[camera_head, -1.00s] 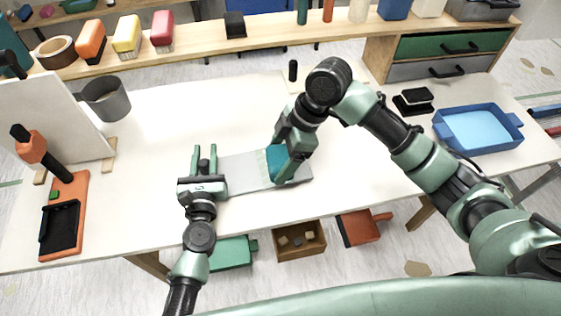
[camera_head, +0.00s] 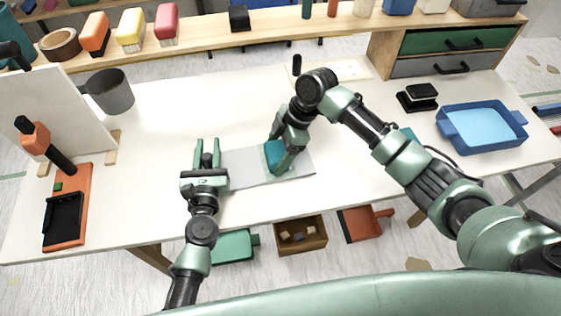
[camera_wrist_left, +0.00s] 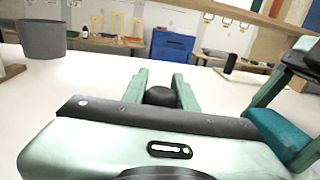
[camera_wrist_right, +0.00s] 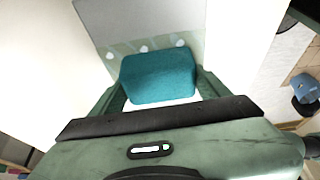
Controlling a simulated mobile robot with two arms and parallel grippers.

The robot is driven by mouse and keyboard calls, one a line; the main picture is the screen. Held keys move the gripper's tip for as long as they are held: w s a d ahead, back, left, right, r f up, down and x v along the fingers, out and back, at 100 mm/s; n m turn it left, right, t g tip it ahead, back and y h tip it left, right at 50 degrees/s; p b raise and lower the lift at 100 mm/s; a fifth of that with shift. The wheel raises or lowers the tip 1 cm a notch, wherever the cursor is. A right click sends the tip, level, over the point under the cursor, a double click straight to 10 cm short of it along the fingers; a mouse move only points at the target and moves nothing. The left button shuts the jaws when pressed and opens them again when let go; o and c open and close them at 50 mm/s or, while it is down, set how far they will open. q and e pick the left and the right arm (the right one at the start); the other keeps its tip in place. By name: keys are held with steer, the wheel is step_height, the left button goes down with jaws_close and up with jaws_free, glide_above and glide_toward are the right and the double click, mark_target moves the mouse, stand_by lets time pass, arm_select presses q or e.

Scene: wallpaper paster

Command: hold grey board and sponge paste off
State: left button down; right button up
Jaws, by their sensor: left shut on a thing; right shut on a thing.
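The grey board (camera_head: 243,166) lies flat on the white table. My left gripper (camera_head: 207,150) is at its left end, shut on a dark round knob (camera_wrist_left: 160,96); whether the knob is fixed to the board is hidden. My right gripper (camera_wrist_right: 161,88) is shut on a teal sponge (camera_wrist_right: 158,76), which also shows in the head view (camera_head: 274,157). The sponge is at the board's surface, around its middle. A pale green paste band with whitish blobs (camera_wrist_right: 145,46) shows beside the sponge in the right wrist view. The board under the sponge is hidden.
A blue tray (camera_head: 482,128) and a black block (camera_head: 420,92) are at the right. A grey cup (camera_head: 112,93), a white upright panel (camera_head: 55,120) and an orange tool (camera_head: 70,205) are at the left. A shelf (camera_head: 270,30) runs along the back.

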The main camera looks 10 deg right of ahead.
mark_target(276, 178)
arm_select(q)
steer(key=shift+f, duration=0.25)
arm_select(e)
steer(key=w, duration=0.6)
steer(key=shift+w+a, duration=0.1)
steer(key=shift+w, duration=0.1)
steer(key=shift+s+f, duration=0.2)
steer(key=s, duration=1.1)
steer(key=shift+s+d+r, duration=0.1)
steer(key=shift+d, duration=0.15)
steer(key=shift+s+r, duration=0.1)
steer(key=w, duration=1.1)
steer(key=shift+w+a, duration=0.2)
steer(key=shift+a, duration=0.05)
steer(key=shift+w+r, duration=0.15)
steer(key=shift+w, duration=0.2)
step_height(276, 178, up, 8)
steer(key=shift+s, duration=0.1)
